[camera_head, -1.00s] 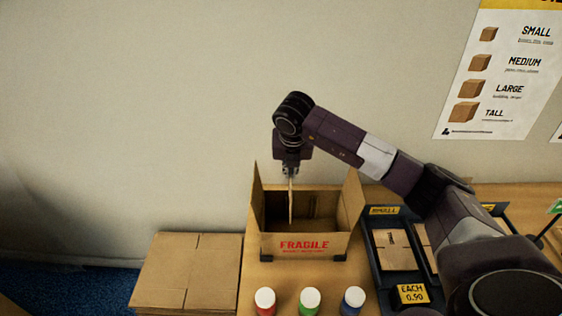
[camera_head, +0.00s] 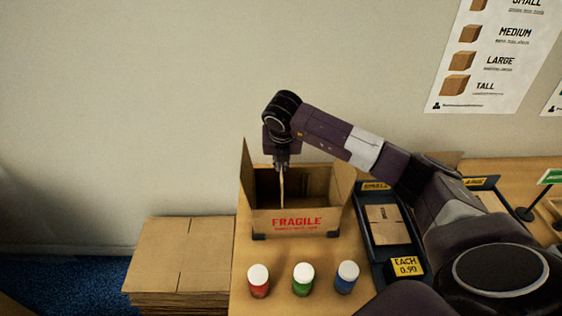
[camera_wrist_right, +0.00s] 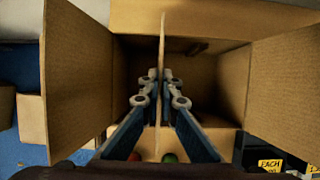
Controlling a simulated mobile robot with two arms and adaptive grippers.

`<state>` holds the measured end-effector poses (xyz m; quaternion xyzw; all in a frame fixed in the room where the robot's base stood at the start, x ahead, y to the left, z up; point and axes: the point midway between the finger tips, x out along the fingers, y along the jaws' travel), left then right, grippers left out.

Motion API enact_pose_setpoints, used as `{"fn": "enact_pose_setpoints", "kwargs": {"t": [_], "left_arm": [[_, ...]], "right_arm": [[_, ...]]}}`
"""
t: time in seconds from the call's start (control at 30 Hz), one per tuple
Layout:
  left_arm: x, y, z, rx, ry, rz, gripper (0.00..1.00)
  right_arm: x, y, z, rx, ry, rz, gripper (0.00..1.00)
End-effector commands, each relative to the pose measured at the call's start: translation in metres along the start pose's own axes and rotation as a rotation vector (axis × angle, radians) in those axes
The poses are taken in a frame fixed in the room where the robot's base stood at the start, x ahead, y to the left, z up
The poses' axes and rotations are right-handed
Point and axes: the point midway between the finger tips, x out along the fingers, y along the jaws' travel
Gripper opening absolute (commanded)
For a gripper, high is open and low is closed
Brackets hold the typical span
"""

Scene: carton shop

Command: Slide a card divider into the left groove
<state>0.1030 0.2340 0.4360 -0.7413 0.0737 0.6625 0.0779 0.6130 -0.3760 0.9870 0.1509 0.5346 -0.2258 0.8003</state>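An open carton (camera_head: 262,222) marked FRAGILE stands on the table in the head view, its flaps spread up and outward. My right gripper (camera_head: 282,167) is above the opening, shut on a thin brown card divider (camera_head: 283,190). The divider hangs upright and edge-on, left of the carton's middle, its lower part inside the opening. In the right wrist view the gripper (camera_wrist_right: 160,76) pinches the divider (camera_wrist_right: 161,47) between both fingers, with carton flaps (camera_wrist_right: 75,75) on either side. I cannot make out the grooves or the divider's lower edge. My left gripper is not in view.
Red (camera_head: 258,282), green (camera_head: 303,279) and blue (camera_head: 346,277) white-capped bottles stand in front of the carton. A dark tray (camera_head: 398,250) with flat cartons is to the right. Stacked cardboard (camera_head: 180,255) is left of the table.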

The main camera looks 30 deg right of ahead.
Motion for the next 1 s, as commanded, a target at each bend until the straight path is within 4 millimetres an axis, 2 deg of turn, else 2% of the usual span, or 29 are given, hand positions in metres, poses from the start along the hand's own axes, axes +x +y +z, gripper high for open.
{"fn": "enact_pose_setpoints", "kwargs": {"t": [0.33,1.0], "left_arm": [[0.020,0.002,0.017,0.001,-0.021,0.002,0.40],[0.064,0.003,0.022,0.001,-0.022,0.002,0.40]], "right_arm": [[0.030,0.000,-0.013,0.000,0.000,-0.001,0.00],[0.079,0.000,-0.033,0.000,0.000,0.000,0.00]]}}
